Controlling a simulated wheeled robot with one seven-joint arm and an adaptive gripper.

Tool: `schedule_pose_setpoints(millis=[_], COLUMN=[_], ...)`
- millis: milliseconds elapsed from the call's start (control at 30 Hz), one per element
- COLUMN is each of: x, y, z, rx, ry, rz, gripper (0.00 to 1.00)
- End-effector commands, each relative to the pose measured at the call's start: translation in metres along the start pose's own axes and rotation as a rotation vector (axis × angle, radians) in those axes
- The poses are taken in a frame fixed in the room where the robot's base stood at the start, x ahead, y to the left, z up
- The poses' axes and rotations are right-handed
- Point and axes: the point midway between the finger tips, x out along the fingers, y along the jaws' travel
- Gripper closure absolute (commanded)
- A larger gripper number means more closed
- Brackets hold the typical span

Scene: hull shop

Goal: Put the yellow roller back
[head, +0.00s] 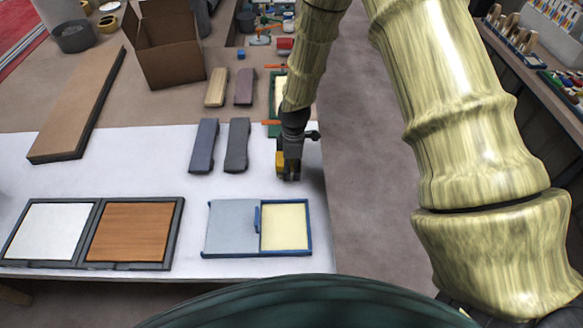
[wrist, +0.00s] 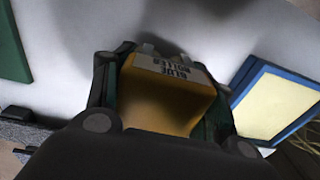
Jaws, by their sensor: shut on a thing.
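My gripper (head: 290,173) is shut on a yellow roller (head: 281,160) just above or at the white table top; I cannot tell whether it touches. In the wrist view the yellow roller (wrist: 165,103) sits between the fingers as a yellow-orange block. Its pale label is upside down and seems to read "BLUE ROLLER". A blue-rimmed tray (head: 308,240) lies in front of my gripper, its left half under a grey-blue sliding lid (head: 232,226), its right half open with a pale yellow floor. The tray also shows at the right of the wrist view (wrist: 244,76).
Two dark blocks (head: 204,146) (head: 237,146) lie left of my gripper. A dark-framed double panel (head: 92,233), white and brown, lies at the front left. A green-edged tray (head: 274,130) lies behind my arm.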

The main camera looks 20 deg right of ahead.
Motion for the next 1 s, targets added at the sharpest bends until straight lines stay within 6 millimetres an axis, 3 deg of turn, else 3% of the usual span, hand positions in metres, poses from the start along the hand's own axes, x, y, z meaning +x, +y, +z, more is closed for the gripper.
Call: schedule_pose_setpoints(millis=[200,567,600,700,1000], x=[0.015,0.019,0.019,0.019,0.019], y=[0.001,0.001,0.001,0.001,0.001], z=[0.0,0.001,0.001,0.001,0.001], rx=[-0.002,-0.001,-0.001,-0.001,-0.001], ry=[0.0,0.0,0.0,0.0,0.0], rz=[0.0,0.001,0.001,0.001,0.001], gripper=[1.0,1.0,0.41,0.23,0.23])
